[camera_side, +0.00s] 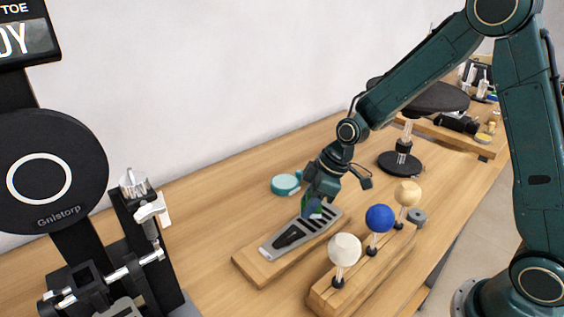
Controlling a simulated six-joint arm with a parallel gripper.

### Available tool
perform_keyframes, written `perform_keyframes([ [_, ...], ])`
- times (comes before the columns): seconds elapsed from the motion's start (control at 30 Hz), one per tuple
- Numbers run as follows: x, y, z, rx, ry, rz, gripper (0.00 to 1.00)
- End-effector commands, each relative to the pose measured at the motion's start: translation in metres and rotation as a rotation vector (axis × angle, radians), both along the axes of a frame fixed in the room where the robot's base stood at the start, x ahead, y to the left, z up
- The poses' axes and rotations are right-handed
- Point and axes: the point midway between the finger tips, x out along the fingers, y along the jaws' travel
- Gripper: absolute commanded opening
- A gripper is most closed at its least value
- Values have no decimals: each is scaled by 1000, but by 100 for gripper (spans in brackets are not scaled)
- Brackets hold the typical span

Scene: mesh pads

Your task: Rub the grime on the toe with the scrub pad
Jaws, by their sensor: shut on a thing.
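A grey metal footboard with slots (270,249) lies on a wooden base (252,268) on the bench. A dark patch (289,237), which looks like the grime, is on the near left part of the board. My gripper (314,203) points down over the far right part of the board. It is shut on a small blue and green thing, which looks like the scrub pad (311,210). The pad is up and right of the dark patch. I cannot tell whether it touches the board. My fingers hide part of the pad.
A wooden rack (366,277) holding white (345,249), blue (379,218) and tan (407,193) balls stands close on the right. A teal round container (285,185) sits behind the board. A black machine (75,205) fills the left. Bench between is clear.

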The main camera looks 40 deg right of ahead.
Motion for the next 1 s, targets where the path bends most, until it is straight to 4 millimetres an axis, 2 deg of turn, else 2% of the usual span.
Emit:
perform_keyframes([
  [0.6, -1, -1, 52, 0, 3, 0, 14],
  [1.0, -1, -1, 55, 0, 6, 0, 14],
])
